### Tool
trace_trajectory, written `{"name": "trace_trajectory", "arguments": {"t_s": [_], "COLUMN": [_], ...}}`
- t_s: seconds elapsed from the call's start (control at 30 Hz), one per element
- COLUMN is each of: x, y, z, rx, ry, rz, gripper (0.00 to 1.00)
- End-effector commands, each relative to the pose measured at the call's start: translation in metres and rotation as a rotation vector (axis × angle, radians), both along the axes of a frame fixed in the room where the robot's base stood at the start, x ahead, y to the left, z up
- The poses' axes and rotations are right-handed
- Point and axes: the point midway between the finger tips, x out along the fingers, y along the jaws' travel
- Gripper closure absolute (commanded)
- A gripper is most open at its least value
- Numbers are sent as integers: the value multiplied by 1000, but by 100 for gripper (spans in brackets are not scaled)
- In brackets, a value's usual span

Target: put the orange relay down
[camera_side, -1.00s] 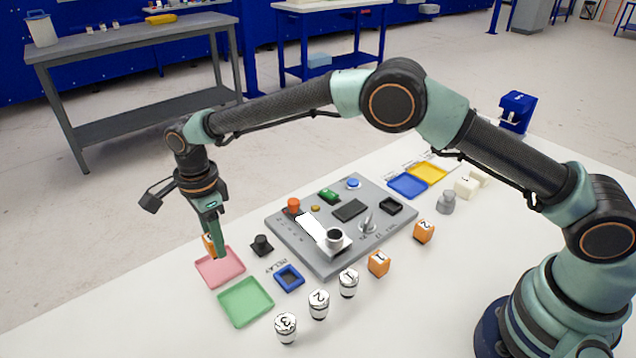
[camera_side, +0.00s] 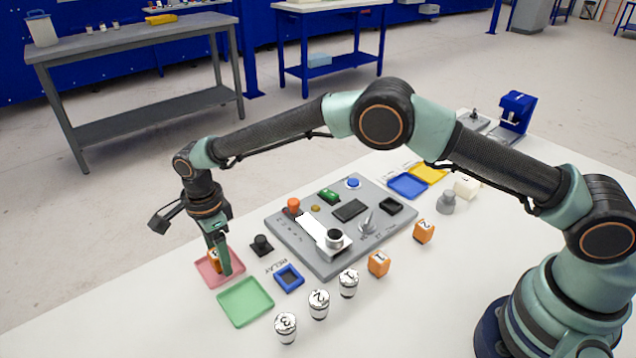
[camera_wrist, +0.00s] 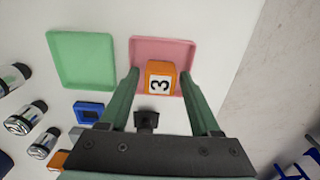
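The orange relay marked 3 (camera_wrist: 160,85) sits in the pink tray (camera_wrist: 178,48), towards its near edge in the wrist view. In the side view the relay (camera_side: 214,261) is partly hidden behind my gripper (camera_side: 222,262). In the wrist view my gripper (camera_wrist: 162,76) is open, with one finger on each side of the relay and a narrow gap at both sides. The fingertips reach down into the tray (camera_side: 210,279).
A green tray (camera_side: 245,301) lies beside the pink one, and a blue square holder (camera_side: 289,278) is close by. A black knob (camera_side: 262,245) stands near. Several numbered cylinders (camera_side: 319,304), two more orange relays (camera_side: 378,264) and a grey panel (camera_side: 320,262) are to the right.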

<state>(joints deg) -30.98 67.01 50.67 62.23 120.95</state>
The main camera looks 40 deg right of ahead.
Motion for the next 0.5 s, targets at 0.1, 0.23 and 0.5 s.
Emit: {"name": "trace_trajectory", "arguments": {"t_s": [0.1,0.23,0.5], "x": [0,0,1], "y": [0,0,1], "z": [2,14,67], "rx": [-1,0,2], "ry": [1,0,-3], "rz": [0,1,0], "gripper": [28,28,28]}}
